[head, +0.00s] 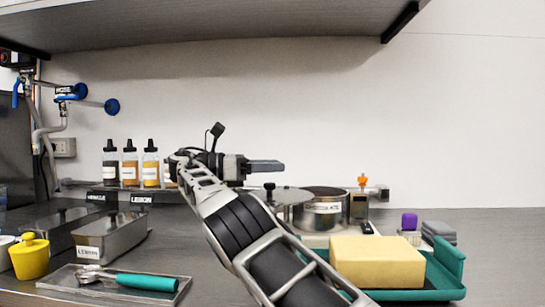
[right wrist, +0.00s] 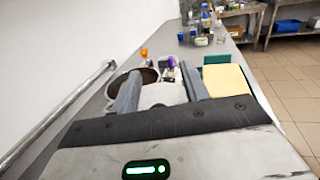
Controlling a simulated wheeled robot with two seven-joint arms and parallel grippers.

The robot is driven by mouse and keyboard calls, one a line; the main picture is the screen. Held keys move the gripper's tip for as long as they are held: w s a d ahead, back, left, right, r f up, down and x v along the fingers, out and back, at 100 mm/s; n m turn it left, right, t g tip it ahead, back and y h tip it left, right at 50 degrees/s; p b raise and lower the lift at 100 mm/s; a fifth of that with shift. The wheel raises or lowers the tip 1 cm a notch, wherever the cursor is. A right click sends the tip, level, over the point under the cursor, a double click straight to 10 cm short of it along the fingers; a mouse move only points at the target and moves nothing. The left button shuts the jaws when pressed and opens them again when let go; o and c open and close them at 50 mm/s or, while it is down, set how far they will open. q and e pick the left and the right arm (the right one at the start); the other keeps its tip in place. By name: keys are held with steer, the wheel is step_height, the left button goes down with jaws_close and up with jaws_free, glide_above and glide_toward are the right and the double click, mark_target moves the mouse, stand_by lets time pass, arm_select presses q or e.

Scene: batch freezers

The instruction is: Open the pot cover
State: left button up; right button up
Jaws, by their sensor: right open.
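A steel pot (head: 324,216) with a label stands on the counter, its dark inside partly visible at the top. My right gripper (head: 266,166) is above the lid, pointing right, apart from the knob. In the right wrist view its fingers are spread, with nothing visibly gripped; the pot (right wrist: 149,75) shows beyond them, and a pale shape between them is unclear. My left gripper is not in view.
A yellow sponge block (head: 376,260) sits in a green tray (head: 448,262) at front right. Labelled bottles (head: 130,165) stand at the back left. Steel pans (head: 111,240), a yellow pot (head: 30,259) and a tray with a green-handled scoop (head: 147,282) occupy the left.

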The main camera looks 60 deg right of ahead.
steer(key=b, duration=0.1)
steer(key=s+a+r+b, duration=0.1)
steer(key=b, duration=0.1)
steer(key=shift+s+a+r, duration=0.1)
steer(key=shift+a+r, duration=0.1)
steer(key=shift+r, duration=0.05)
arm_select(q)
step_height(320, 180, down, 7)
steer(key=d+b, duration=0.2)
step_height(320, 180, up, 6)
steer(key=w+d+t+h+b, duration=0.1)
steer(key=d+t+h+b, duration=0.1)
steer(key=b, duration=0.6)
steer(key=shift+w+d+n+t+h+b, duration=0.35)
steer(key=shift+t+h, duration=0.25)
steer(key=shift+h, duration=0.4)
arm_select(e)
steer(key=s+a+r, duration=0.6)
steer(key=a, duration=0.2)
steer(key=shift+s+a+r, duration=0.25)
steer(key=shift+s+r, duration=0.15)
